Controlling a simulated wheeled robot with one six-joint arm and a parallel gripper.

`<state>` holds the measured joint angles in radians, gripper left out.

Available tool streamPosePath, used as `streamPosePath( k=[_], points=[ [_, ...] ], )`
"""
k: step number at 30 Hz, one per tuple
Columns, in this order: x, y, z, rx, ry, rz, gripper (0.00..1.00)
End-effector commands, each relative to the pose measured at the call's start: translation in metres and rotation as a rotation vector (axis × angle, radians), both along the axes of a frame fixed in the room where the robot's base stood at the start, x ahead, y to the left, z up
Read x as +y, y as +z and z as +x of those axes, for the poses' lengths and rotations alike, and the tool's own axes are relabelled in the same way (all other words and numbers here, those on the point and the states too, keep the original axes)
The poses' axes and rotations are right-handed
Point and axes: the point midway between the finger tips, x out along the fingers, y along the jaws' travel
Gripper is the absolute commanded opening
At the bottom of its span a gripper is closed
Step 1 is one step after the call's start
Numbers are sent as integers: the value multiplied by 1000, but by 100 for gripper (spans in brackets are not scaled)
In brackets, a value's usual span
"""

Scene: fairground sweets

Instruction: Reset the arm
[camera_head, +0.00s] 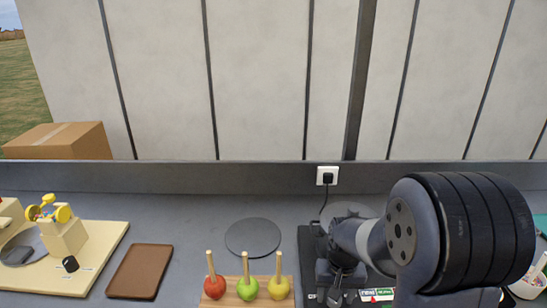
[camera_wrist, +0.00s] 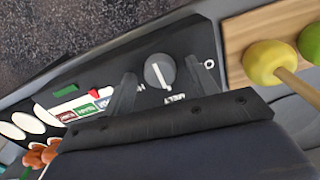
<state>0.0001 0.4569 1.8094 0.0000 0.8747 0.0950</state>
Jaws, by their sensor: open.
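My gripper (camera_head: 335,291) is at the lower right of the head view, pointing down over a dark appliance panel (camera_head: 308,250). In the wrist view my gripper (camera_wrist: 163,72) shows two dark fingers, spread apart with nothing held between them. A round grey knob (camera_wrist: 158,70) with a white pointer line, marked "MELT", appears between the fingertips. I cannot tell whether the fingers touch it. My arm hides much of the panel in the head view.
Red, green and yellow apples on sticks stand on a wooden board (camera_head: 232,300). A white bowl (camera_head: 530,286) is at right. A wall socket (camera_head: 327,176) has a cable.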

Motion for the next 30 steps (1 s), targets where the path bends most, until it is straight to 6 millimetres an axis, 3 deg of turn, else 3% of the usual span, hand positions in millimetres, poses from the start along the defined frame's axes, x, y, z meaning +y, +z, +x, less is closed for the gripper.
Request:
streamPosePath(
  k=[18, 30],
  points=[
    [0, 1, 0, 1, 487, 0, 55],
    [0, 72, 1, -4, 489, -2, 55]
  ],
)
